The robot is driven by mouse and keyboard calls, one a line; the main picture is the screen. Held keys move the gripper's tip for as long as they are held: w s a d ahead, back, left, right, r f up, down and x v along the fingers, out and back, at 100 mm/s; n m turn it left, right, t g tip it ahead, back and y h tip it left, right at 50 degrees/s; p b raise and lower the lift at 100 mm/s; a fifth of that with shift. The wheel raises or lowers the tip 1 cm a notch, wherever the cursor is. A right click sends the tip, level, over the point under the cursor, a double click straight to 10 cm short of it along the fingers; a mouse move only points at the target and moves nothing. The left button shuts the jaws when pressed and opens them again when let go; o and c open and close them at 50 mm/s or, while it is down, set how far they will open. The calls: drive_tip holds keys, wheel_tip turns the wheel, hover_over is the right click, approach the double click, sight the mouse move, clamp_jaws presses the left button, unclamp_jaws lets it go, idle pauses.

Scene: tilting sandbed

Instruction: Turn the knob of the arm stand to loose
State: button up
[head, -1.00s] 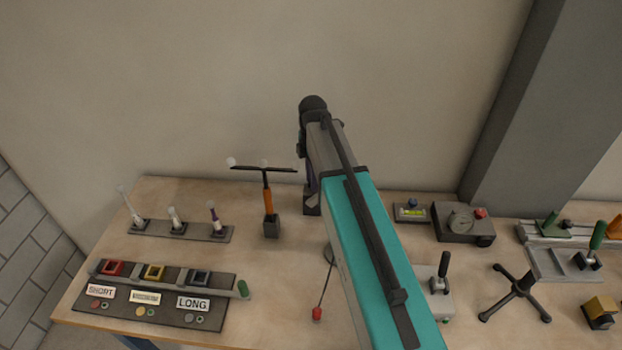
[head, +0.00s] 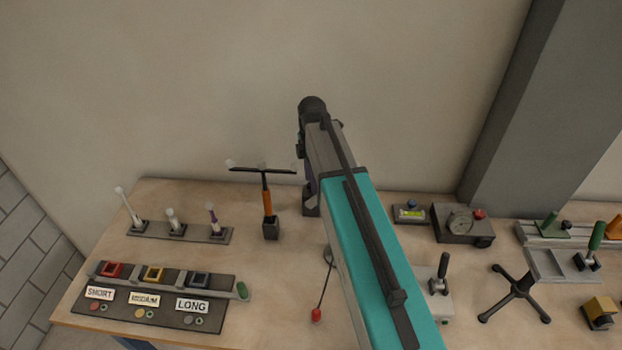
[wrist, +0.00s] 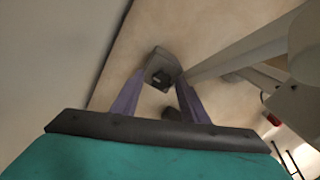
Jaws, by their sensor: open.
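In the wrist view, a grey block (wrist: 163,62) with a small dark knob (wrist: 160,77) on it stands on the tan bench top; I take it to be part of the arm stand. My gripper (wrist: 160,80) has its two purple fingers apart, one on each side of the knob in the picture. Nothing shows held between them. I cannot tell the height gap or whether they touch the knob. In the head view, a dark block (head: 311,201) shows just left of my arm. My arm hides most of that area and the fingertips.
An orange-handled T-shaped tool (head: 267,202) stands close left of my arm. A red-tipped rod (head: 316,314) lies near the front. A gauge box (head: 462,224) and a black lever (head: 443,268) are to the right. A labelled rack (head: 150,312) is at front left.

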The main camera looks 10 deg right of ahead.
drive_tip(key=shift+r+p, duration=2.45)
drive_tip(key=shift+r, duration=1.55)
drive_tip(key=shift+a, duration=0.1)
